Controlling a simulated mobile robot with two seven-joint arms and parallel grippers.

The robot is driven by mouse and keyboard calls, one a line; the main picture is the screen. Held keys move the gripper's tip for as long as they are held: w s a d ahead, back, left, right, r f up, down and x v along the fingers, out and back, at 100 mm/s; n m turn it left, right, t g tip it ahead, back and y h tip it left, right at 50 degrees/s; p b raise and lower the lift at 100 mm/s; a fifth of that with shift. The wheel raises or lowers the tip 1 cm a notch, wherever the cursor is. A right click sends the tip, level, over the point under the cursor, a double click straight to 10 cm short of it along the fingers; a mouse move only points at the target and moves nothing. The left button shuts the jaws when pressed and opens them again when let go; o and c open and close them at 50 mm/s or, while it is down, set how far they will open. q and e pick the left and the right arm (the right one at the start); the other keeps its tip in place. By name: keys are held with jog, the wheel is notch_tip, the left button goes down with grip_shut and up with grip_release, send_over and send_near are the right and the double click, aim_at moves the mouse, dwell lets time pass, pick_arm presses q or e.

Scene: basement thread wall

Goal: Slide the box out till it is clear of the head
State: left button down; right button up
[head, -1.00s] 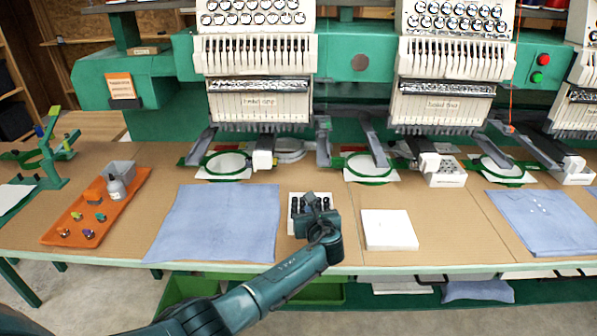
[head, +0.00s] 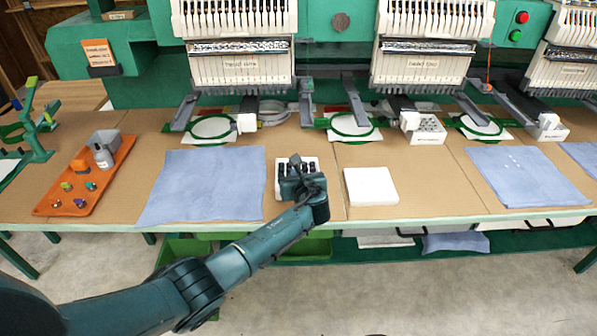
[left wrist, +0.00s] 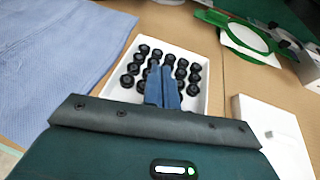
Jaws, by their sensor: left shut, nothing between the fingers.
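A white box with a pattern of dark round spots on top (head: 423,129) sits partly under the second machine head (head: 424,65), beside its hoop. A second open white box (head: 279,190) holds several black round bobbins and stands on the table at centre. It also shows in the left wrist view (left wrist: 190,62). My left gripper (head: 296,167) is shut and empty over this bobbin box and hides part of it. Its blue fingertips (left wrist: 163,75) point in among the bobbins; I cannot tell whether they touch. My right gripper is not in view.
A plain white block (head: 370,186) lies right of the bobbin box. A blue cloth (head: 203,185) lies to the left, another (head: 525,176) to the right. An orange tray (head: 112,173) stands far left. Green hoops (head: 352,126) sit under the heads. Bare table lies before the spotted box.

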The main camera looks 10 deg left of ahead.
pick_arm(q)
jog(key=shift+s+d+r, duration=0.15)
jog(key=f+p+v, duration=0.1)
jog(key=p+v, duration=0.1)
jog(key=v, duration=1.1)
jog(key=s+a+f+n+g+h, duration=0.1)
jog(key=s+a+f+n+g, duration=0.15)
jog(key=s+n, duration=0.4)
jog(key=s+a+f+n+g+h, duration=0.2)
jog(key=s+f+n+g, duration=0.15)
jog(key=s+n, duration=0.3)
jog(key=s+a+r+n+g+h, duration=0.1)
jog(key=s+a+r+n+h, duration=0.15)
jog(key=s+n, duration=0.6)
jog(key=s+a+r+n+g+h, duration=0.1)
jog(key=s+a+n+g, duration=0.15)
jog(key=s+n, duration=0.6)
jog(key=w+d+f+m+t+h, duration=0.1)
jog(key=d+f+t, duration=0.1)
jog(key=f+t, duration=0.1)
jog(key=w+d+f+m+t+h, duration=0.1)
jog(key=w+d+f+t, duration=0.1)
jog(key=f, duration=0.4)
jog(key=shift+w+d+f+t+h, duration=0.35)
jog(key=shift+d+t, duration=0.15)
jog(key=shift+t, duration=0.55)
